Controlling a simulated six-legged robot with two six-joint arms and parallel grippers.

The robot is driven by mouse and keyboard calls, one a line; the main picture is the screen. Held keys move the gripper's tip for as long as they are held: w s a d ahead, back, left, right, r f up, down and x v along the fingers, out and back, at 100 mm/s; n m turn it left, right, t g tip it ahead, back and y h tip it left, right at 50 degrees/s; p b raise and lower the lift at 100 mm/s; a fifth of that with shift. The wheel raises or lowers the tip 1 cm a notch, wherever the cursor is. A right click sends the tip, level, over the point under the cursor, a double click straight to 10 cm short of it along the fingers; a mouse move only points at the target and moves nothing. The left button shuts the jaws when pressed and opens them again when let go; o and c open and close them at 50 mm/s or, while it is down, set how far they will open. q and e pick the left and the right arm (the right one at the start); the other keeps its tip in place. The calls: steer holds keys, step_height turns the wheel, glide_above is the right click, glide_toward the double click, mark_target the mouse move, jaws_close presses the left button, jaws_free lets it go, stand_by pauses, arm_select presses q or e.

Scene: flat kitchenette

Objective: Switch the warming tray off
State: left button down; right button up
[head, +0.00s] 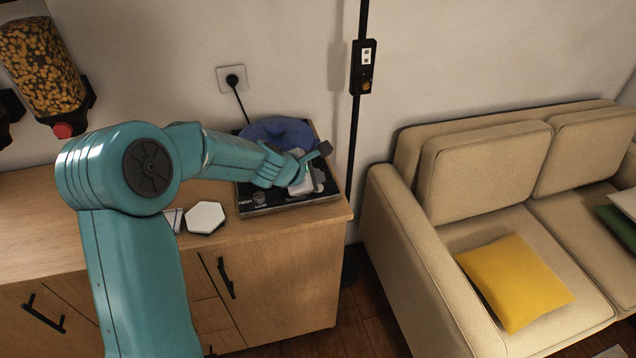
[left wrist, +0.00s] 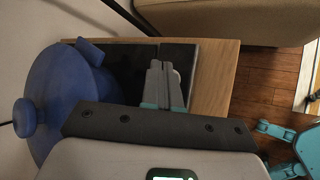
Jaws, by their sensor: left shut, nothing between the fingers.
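The warming tray (head: 290,205) is a flat black slab at the right end of the wooden counter, with white HIGH and LOW lettering at its front left. A dark round control (head: 259,198) shows by the lettering; I cannot tell its setting. A blue lidded pot (head: 272,130) stands at the tray's back. My left gripper (head: 319,182) is over the tray's right part, in front of the pot. In the left wrist view its grey fingers (left wrist: 164,84) are together and empty, over the tray's black surface (left wrist: 130,62). Whether they touch it I cannot tell. My right gripper is not seen.
A white hexagonal piece (head: 205,217) lies on the counter (head: 225,235) left of the tray. A wall socket (head: 232,78) with a black cord is behind. A black pole (head: 356,130) and a beige sofa (head: 480,150) stand right of the counter.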

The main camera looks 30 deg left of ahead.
arm_select(q)
steer(key=shift+r, duration=0.2)
step_height(320, 180, up, 6)
steer(key=p, duration=0.6)
steer(key=shift+f, duration=0.1)
steer(key=shift+s, duration=0.1)
